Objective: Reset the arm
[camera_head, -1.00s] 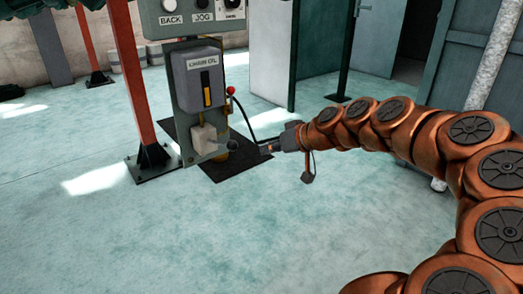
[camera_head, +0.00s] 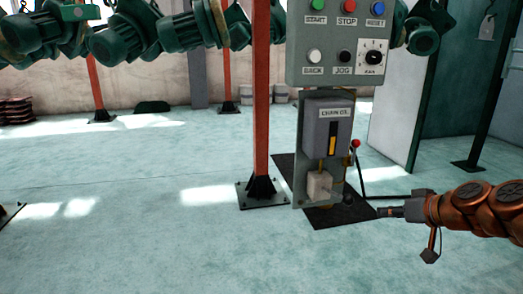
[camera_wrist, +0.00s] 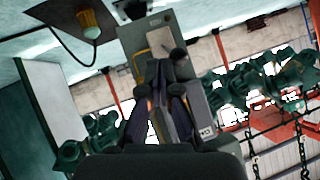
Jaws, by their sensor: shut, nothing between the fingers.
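My arm (camera_head: 480,208) is copper-coloured and reaches in from the right edge in the head view. My gripper (camera_head: 385,212) is at its end, pointing left, to the right of the chain-oil post and in front of it. In the wrist view my gripper's dark fingers (camera_wrist: 166,75) are together with nothing held between them. The post and its boxes show tilted behind the fingers there, and the fingers hide part of them.
A control panel (camera_head: 340,45) with buttons tops the post, above the grey chain-oil box (camera_head: 327,130) and a small pale box (camera_head: 320,186). A red-orange column (camera_head: 261,100) stands left of it. Green hoist parts (camera_head: 125,38) hang at upper left. Floor in front is clear.

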